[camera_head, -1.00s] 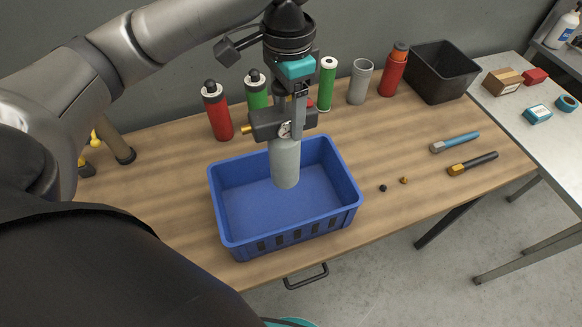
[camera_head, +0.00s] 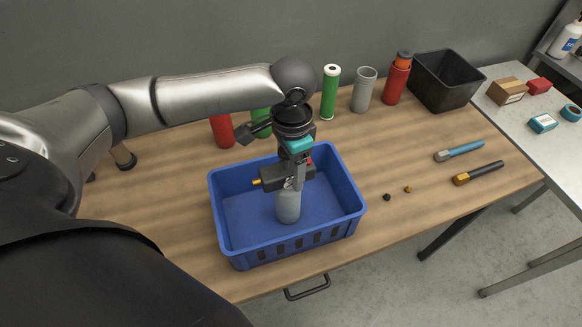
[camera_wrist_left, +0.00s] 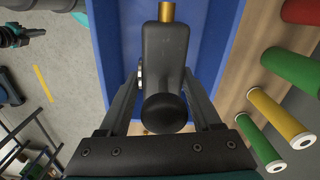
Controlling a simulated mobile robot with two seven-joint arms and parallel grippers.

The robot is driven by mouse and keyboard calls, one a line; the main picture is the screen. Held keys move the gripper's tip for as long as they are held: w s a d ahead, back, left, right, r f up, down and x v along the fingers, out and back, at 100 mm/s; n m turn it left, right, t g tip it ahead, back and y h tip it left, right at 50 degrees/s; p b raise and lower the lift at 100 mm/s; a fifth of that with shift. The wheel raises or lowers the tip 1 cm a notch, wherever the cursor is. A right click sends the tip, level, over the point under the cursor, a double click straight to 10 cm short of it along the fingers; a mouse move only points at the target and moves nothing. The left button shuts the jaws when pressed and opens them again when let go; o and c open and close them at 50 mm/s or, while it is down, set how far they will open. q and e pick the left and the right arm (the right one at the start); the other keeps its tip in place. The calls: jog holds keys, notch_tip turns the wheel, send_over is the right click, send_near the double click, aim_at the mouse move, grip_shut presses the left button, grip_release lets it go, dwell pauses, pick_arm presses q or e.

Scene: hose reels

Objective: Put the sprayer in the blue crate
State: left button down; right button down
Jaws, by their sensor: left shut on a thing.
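The sprayer (camera_head: 288,207) has a pale grey bottle, a dark head and a brass nozzle pointing left. It is upright, with its bottle inside the blue crate (camera_head: 233,253); I cannot tell whether its base touches the crate floor. My left gripper (camera_head: 297,178) is shut on the sprayer's dark head from above. In the left wrist view the sprayer's head (camera_wrist_left: 163,60) sits between the two fingers (camera_wrist_left: 163,85), with the blue crate (camera_wrist_left: 107,35) behind it. My right gripper is not in view.
Red (camera_head: 222,131) and green (camera_head: 329,93) cylinders, a grey cup (camera_head: 363,90) and a red bottle (camera_head: 396,80) stand along the back. A black bin (camera_head: 445,82) is at back right. Two tools (camera_head: 459,150) lie right of the crate. The wooden table (camera_head: 400,150) has clear patches.

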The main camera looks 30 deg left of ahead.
pick_arm(q)
jog(key=shift+c, duration=0.3)
grip_release()
jog(key=shift+f, duration=0.1)
notch_tip(320, 180, up, 12)
jog(key=shift+r+p, duration=0.15)
jog(key=shift+p, duration=0.5)
jog(key=shift+d, duration=0.1)
